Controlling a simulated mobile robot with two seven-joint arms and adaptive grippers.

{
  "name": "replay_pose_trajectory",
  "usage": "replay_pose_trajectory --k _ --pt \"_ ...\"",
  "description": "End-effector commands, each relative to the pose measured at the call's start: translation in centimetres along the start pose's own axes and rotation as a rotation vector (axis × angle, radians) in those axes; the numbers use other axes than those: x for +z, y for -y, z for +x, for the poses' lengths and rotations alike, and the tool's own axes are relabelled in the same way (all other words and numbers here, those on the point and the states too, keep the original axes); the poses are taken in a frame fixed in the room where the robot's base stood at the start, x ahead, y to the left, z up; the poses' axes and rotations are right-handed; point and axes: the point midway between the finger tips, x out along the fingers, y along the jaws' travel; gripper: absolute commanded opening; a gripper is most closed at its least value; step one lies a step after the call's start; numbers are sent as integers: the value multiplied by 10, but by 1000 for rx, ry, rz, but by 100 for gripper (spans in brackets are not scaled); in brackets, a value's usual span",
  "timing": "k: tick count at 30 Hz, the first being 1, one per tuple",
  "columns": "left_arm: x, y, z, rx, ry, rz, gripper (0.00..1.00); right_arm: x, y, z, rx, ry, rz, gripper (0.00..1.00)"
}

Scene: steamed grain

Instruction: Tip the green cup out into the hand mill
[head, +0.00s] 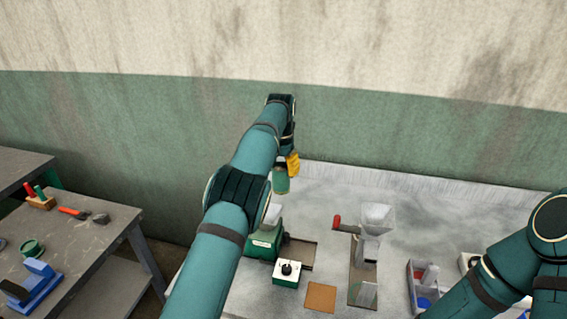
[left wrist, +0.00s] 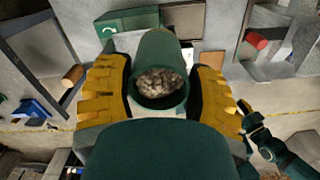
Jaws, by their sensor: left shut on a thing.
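My left gripper (head: 290,166) is shut on the green cup (head: 281,184), held above the back of the worktop. In the left wrist view the cup (left wrist: 160,53) sits between the yellow fingers of the left gripper (left wrist: 158,95). Its mouth faces the camera, and pale grain (left wrist: 160,82) shows inside. The hand mill (head: 373,220), with a pale hopper and a red-handled crank, stands to the right of the cup and nearer in the head view. The cup is apart from it. In the left wrist view the red handle (left wrist: 257,40) shows at upper right. My right gripper is out of view.
A green machine (head: 262,243) with a pale funnel stands left of the mill, partly behind my left arm. A white-topped box with a black knob (head: 287,270) and a brown square (head: 321,296) lie in front. A grey divided tray (head: 413,285) is at right. A wall rises behind.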

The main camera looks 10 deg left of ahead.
Motion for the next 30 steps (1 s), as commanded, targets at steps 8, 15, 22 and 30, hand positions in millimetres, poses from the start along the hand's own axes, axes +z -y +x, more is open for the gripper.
replay_pose_trajectory --k 8,15,22,30 --pt "-2 -1 4 -49 80 0 15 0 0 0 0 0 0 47" --pt "-5 -2 14 -117 202 -3 15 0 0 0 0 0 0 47" --pt "-9 -6 28 -217 367 -5 15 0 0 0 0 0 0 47" --pt "-16 -11 42 -342 589 -10 15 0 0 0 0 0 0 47"
